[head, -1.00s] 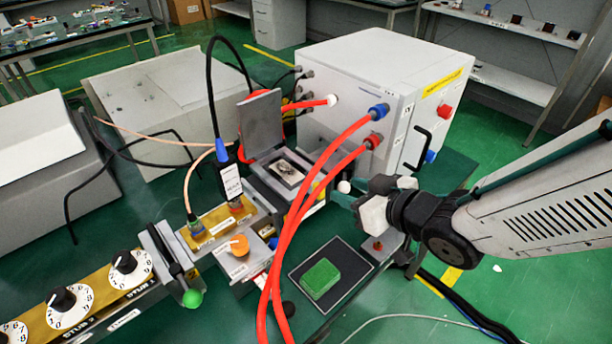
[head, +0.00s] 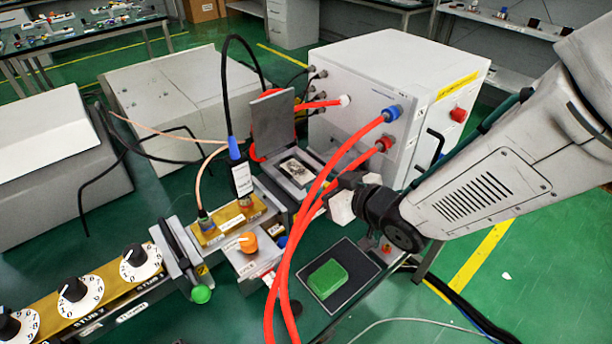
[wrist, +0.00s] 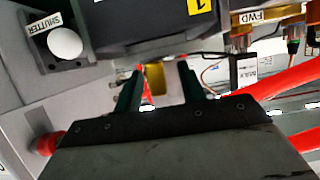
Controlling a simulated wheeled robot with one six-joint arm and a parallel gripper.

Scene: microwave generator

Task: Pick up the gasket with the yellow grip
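The yellow grip (wrist: 153,79) shows in the wrist view as a small upright yellow piece, seen between my two dark green fingers. The gasket's own body cannot be made out. My gripper (wrist: 161,70) is open, with a gap on the right of the yellow piece. I cannot tell whether the left finger touches it or how deep it lies between the fingers. In the head view my gripper's fingers are mostly hidden behind the red hoses (head: 318,190), just right of the open-lidded fixture (head: 273,120).
The white generator box (head: 440,100) stands behind my arm. A green block (head: 327,278) lies on a black tray (head: 352,249) in front. A white SHUTTER knob (wrist: 66,43) is close at the upper left in the wrist view, and red hoses (wrist: 285,82) pass at the right.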

